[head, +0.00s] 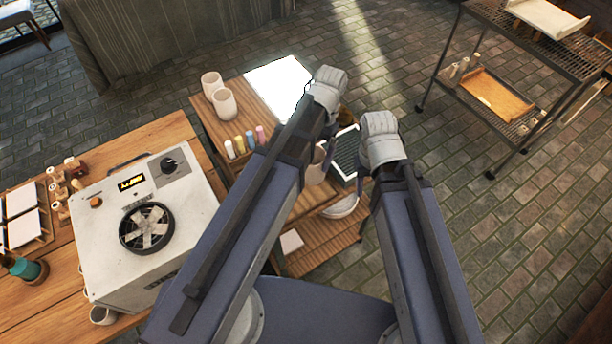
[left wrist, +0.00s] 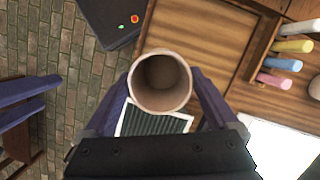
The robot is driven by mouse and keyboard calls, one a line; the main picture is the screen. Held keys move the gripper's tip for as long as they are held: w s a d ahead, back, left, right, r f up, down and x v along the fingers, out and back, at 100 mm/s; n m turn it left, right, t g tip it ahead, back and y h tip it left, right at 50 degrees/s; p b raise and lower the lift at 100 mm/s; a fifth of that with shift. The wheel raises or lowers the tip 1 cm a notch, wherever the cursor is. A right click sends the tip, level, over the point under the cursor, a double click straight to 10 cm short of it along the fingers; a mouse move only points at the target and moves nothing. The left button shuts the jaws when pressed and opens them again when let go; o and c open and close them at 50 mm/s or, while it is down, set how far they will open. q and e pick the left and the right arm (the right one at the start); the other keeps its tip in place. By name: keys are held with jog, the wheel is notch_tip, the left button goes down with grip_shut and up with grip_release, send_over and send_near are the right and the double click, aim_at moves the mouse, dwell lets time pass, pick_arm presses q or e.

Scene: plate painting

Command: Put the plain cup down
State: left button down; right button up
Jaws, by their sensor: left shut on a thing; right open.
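A plain beige cup (left wrist: 160,82) is between the two blue fingers of my left gripper (left wrist: 165,98) in the left wrist view, seen from above with its open mouth up and empty. In the head view the cup (head: 316,168) is partly hidden by my left arm. My left gripper (head: 322,140) is shut on it, over the small wooden table (head: 240,92). I cannot tell if the cup's base touches anything. A dark ribbed panel with a pale frame (head: 346,152) is close beside the cup; it also shows in the left wrist view (left wrist: 150,122). My right gripper (head: 367,182) is open, right of the cup, its fingers mostly hidden.
Two similar cups (head: 218,96), a bright white sheet (head: 280,86) and several coloured sticks (head: 245,142) are on the small table. A white bowl (head: 343,207) is below the panel. A wire cart (head: 520,75) stands far right.

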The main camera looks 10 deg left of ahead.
pick_arm(q)
notch_tip(320, 180, down, 8)
jog(key=b, duration=0.7)
jog(key=shift+r, duration=0.1)
grip_release()
